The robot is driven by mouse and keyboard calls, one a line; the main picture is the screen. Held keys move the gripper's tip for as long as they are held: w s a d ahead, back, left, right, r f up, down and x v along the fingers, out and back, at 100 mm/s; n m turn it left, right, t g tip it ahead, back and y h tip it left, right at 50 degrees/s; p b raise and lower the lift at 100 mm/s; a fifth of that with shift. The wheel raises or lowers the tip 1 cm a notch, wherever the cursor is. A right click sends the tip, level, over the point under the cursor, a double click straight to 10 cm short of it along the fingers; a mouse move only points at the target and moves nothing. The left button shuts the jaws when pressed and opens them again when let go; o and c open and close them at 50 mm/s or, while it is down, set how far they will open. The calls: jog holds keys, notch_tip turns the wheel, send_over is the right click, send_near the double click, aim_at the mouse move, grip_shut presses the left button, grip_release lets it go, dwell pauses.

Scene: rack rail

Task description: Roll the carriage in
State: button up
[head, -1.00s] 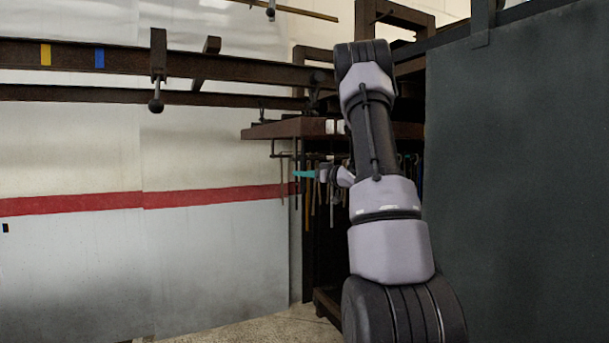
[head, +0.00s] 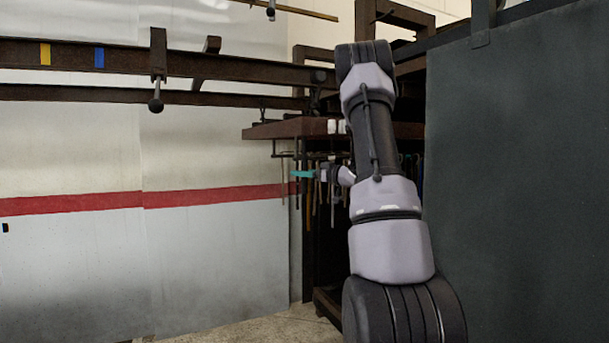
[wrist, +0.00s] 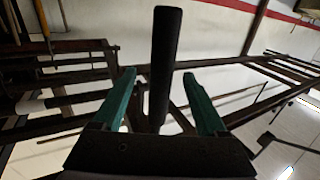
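My gripper (head: 303,174) has teal fingers and is small in the head view, under a brown shelf-like slab (head: 285,129) and among thin hanging rods. In the wrist view the two teal fingers (wrist: 164,102) stand apart, with a dark upright bar (wrist: 164,60) between them. Gaps show on both sides of the bar; its lower end is hidden behind the gripper body. I cannot tell whether this bar belongs to the carriage. A dark rail (head: 125,60) with yellow and blue bands runs across the upper left. A bracket with a ball-ended stem (head: 156,70) hangs on it.
Several thin rods or tools (head: 311,205) hang below the slab. A large dark panel (head: 520,170) blocks the right side. A pale wall with a red stripe (head: 90,203) is at the left. A strip of bare floor (head: 270,328) shows below.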

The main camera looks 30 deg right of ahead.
jog(key=shift+s, duration=0.1)
jog(key=v, duration=0.9)
dwell(0.8)
